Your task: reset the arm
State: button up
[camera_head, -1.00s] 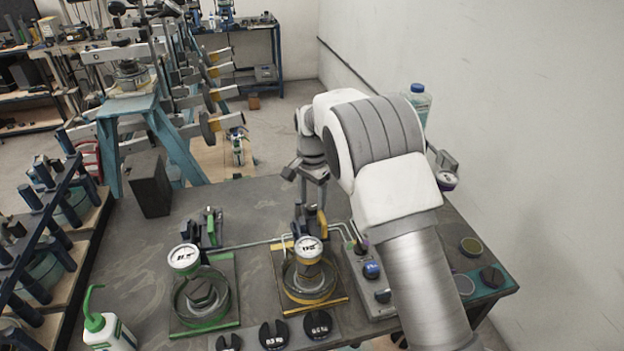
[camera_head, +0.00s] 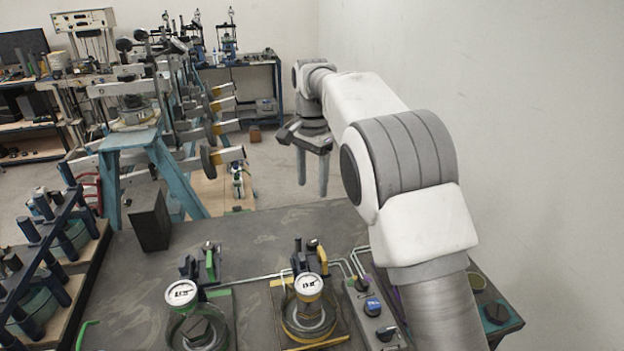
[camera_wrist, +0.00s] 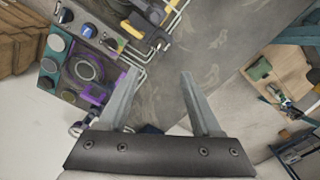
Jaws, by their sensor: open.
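My gripper (camera_head: 313,170) hangs in the air above the far edge of the dark workbench (camera_head: 270,222), its fingers pointing down. The fingers are apart with nothing between them. In the wrist view my gripper (camera_wrist: 158,85) is also open and empty, with the bare grey bench top (camera_wrist: 215,65) below it. My arm reaches from the lower right, bent at the elbow, and hides part of the bench's right side.
Two gauge fixtures, one green (camera_head: 182,293) and one yellow (camera_head: 308,285), stand on the bench, with a control box (camera_head: 372,306) to their right. A black block (camera_head: 149,218) is at the left edge. A wall (camera_head: 520,130) rises on the right.

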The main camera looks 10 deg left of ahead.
jog(key=s+d+r+n+t+y, duration=0.1)
jog(key=s+d+r, duration=0.5)
jog(key=d, duration=0.3)
jog(key=s+d+r+n+t, duration=0.1)
jog(key=s+d+r+n, duration=0.1)
jog(key=s+d+r, duration=0.5)
jog(key=s+d+f+n+t, duration=0.1)
jog(key=s+d+f, duration=0.1)
jog(key=s, duration=0.4)
jog(key=s+d+f+n+t, duration=0.1)
jog(key=s+d+f, duration=0.2)
jog(key=s+d, duration=0.2)
jog(key=s+d+f+n+t+h, duration=0.1)
jog(key=s+d+f, duration=0.2)
jog(key=s, duration=0.4)
jog(key=shift+s+d+t, duration=0.3)
jog(key=shift+s+d, duration=0.1)
jog(key=shift+d, duration=0.15)
